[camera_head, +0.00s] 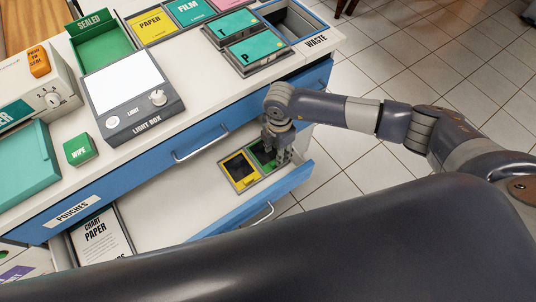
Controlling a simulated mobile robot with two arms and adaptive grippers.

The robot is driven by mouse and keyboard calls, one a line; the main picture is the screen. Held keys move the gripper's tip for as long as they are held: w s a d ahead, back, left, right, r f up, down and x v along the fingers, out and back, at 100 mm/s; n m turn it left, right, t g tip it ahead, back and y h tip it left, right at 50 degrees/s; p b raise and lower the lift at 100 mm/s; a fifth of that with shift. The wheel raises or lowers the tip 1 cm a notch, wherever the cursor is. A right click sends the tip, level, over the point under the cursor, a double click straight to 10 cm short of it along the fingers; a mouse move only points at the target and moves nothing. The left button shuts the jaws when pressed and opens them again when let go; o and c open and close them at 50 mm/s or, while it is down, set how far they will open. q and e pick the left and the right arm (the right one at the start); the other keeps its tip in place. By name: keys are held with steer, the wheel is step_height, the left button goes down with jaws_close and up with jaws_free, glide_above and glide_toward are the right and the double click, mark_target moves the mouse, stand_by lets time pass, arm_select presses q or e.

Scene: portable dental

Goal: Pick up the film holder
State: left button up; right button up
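An open lower drawer holds a small two-part tray with a yellow compartment (238,170) on the left and a green compartment (262,153) on the right. A small dark item lies in the yellow compartment. I cannot make out which item is the film holder. My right gripper (277,155) points down into the drawer, over the green compartment. Its fingers cover part of that compartment. They are too small to tell whether they hold anything. My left gripper is not in view.
Above the drawer, the counter carries a light box (130,95), a green WIPE block (79,150), a green SEALED bin (101,45) and a WASTE bin (290,22). The blue upper drawer front (160,160) is close to my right gripper. The drawer's middle is bare.

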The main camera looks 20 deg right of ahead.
steer(key=shift+w+d+f, duration=0.1)
steer(key=shift+d+f, duration=0.05)
steer(key=shift+f, duration=1.5)
steer(key=shift+w+d+f, duration=0.1)
steer(key=shift+f, duration=1.5)
jaws_close()
